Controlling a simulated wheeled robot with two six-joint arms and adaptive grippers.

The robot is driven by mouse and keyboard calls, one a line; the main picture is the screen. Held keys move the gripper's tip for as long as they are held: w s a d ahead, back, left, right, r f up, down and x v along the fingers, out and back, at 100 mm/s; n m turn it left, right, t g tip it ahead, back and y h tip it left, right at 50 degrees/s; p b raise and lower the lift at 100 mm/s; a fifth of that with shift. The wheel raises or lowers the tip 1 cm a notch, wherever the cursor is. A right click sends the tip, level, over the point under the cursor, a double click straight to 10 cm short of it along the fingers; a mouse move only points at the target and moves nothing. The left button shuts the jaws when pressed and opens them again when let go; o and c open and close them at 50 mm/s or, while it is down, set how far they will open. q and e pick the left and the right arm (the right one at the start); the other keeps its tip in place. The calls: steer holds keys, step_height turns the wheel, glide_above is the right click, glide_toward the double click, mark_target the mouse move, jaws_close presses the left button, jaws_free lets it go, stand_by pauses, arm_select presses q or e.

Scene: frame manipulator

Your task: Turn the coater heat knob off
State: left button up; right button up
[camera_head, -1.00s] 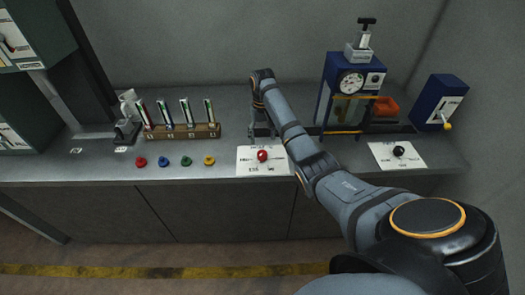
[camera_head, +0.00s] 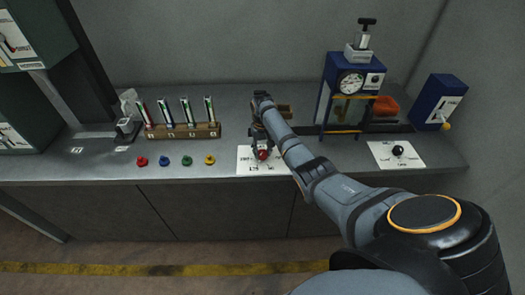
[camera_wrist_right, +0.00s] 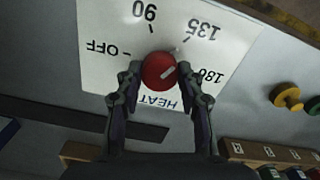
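The red heat knob (camera_head: 263,154) sits on a white dial plate (camera_head: 245,165) at the middle of the counter's front. In the right wrist view the red knob (camera_wrist_right: 155,73) shows a short white mark slanting up and right, roughly toward 135. The plate (camera_wrist_right: 105,25) reads OFF at left, 90 at top, 135 and 180 at right, HEAT below. My right gripper (camera_wrist_right: 160,72) has a finger on each side of the knob, close against it, and looks shut on it. It also shows in the head view (camera_head: 262,148). My left gripper is not in view.
A black knob on a white plate (camera_head: 380,149) lies to the right, near a blue gauge machine (camera_head: 340,62). A rack of tubes (camera_head: 185,131) and several coloured buttons (camera_head: 186,161) stand to the left. A blue box (camera_head: 437,97) stands at far right.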

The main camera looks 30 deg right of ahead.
steer(key=c, duration=0.5)
